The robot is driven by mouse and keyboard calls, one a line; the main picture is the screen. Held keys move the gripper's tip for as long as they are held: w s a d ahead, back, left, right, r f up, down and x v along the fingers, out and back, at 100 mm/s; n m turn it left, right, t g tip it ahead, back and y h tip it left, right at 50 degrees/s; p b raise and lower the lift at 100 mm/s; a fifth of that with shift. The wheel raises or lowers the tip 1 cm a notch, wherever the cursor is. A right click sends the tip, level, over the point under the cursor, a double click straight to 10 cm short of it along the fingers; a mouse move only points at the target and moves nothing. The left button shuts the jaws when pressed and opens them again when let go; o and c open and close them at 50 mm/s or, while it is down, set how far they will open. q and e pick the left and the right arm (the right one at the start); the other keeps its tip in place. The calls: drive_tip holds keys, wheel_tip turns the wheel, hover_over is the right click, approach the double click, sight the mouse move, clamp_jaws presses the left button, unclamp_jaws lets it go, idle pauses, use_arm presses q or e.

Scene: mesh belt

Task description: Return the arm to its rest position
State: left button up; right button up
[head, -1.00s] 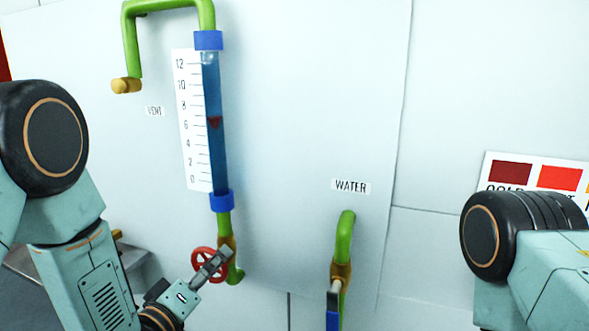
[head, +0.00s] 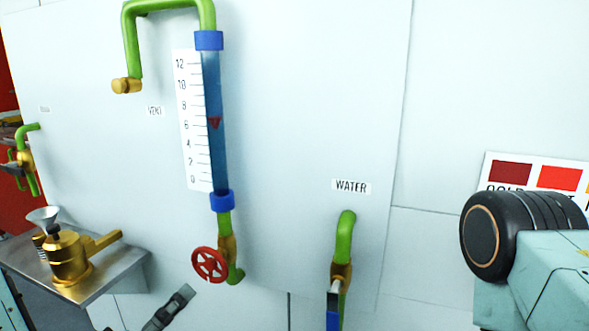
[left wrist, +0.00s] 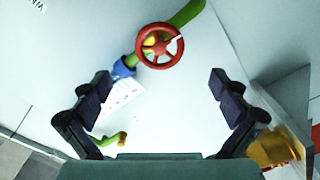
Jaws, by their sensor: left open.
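My left gripper (head: 172,307) shows only in part at the bottom of the head view, below and left of the red handwheel (head: 209,265). In the left wrist view its two dark fingers (left wrist: 165,105) stand wide apart with nothing between them. The red handwheel (left wrist: 160,46) is beyond the fingertips there, clear of them. My right arm shows at the right of the head view, but its gripper is out of view.
A blue gauge tube (head: 214,120) with a scale stands on the white panel above the handwheel. A brass funnel device (head: 70,257) sits on a metal shelf (head: 125,275) at left. A green water pipe (head: 345,238) with a blue handle (head: 333,308) is at lower centre.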

sight(208, 271)
use_arm(q)
drive_tip(key=x, duration=1.1)
drive_tip(key=shift+w+d, duration=0.1)
drive_tip(key=shift+d, duration=0.05)
drive_tip(key=shift+f+m, duration=0.1)
drive_tip(key=shift+m, duration=0.2)
drive_tip(key=shift+m+b, duration=0.8)
drive_tip(key=shift+m, duration=0.4)
drive_tip(key=m, duration=0.1)
drive_tip(key=m+b, duration=0.1)
drive_tip(key=m, duration=0.1)
drive_tip(key=m+b, duration=0.1)
drive_tip(key=m, duration=0.1)
drive_tip(key=shift+a+f, duration=0.1)
drive_tip(key=shift+a, duration=0.2)
drive_tip(key=v, duration=0.4)
drive_tip(key=shift+s+a, duration=0.15)
drive_tip(key=shift+s, duration=0.65)
drive_tip(key=shift+a, duration=0.1)
